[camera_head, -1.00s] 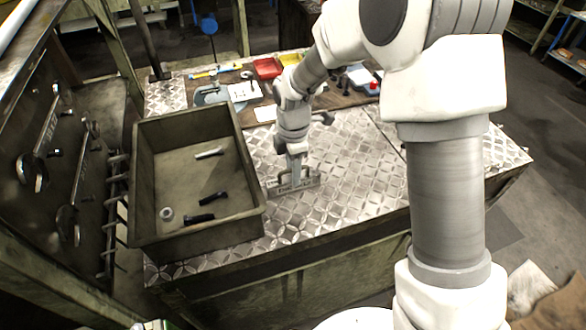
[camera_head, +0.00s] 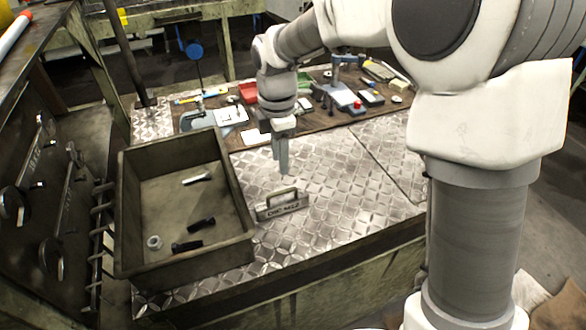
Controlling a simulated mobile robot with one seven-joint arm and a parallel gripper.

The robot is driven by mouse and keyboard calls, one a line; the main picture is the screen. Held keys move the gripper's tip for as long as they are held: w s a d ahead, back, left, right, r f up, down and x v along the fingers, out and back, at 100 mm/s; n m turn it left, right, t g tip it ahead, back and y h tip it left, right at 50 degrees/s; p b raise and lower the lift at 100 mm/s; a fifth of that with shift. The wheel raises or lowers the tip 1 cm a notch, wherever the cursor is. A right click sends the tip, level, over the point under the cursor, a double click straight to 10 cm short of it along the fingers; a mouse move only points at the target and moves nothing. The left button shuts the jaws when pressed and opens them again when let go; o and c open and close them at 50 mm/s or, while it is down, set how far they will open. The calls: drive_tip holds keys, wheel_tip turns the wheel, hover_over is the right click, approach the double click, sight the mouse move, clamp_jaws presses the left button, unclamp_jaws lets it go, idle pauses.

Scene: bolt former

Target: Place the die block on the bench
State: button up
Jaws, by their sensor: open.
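The die block (camera_head: 284,211) is a small grey block with a handle on top and dark lettering on its front. It stands upright on the diamond-plate bench top (camera_head: 345,190), just right of the metal tray. My gripper (camera_head: 284,170) is above and slightly behind the block, apart from it, with its fingers pointing down. It is open and holds nothing. The gap between the fingers is hard to see from this side.
A deep metal tray (camera_head: 243,237) on the left holds a few bolts and a nut (camera_head: 154,242). Tools, a red bin (camera_head: 249,92) and a clamp stand (camera_head: 342,82) fill the back of the bench. The plate right of the block is clear.

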drive_tip(key=s+d+r+m+t, duration=0.3)
drive_tip(key=s+d+r+m, duration=0.4)
drive_tip(key=d+r+m, duration=0.35)
drive_tip(key=s+d+m+t, duration=0.2)
drive_tip(key=s+d+m, duration=0.7)
drive_tip(key=s+m, duration=0.3)
drive_tip(key=shift+s+d+r+m+t, duration=0.3)
drive_tip(key=shift+s+d+r+m, duration=0.05)
drive_tip(key=shift+r, duration=0.1)
drive_tip(key=shift+d, duration=0.15)
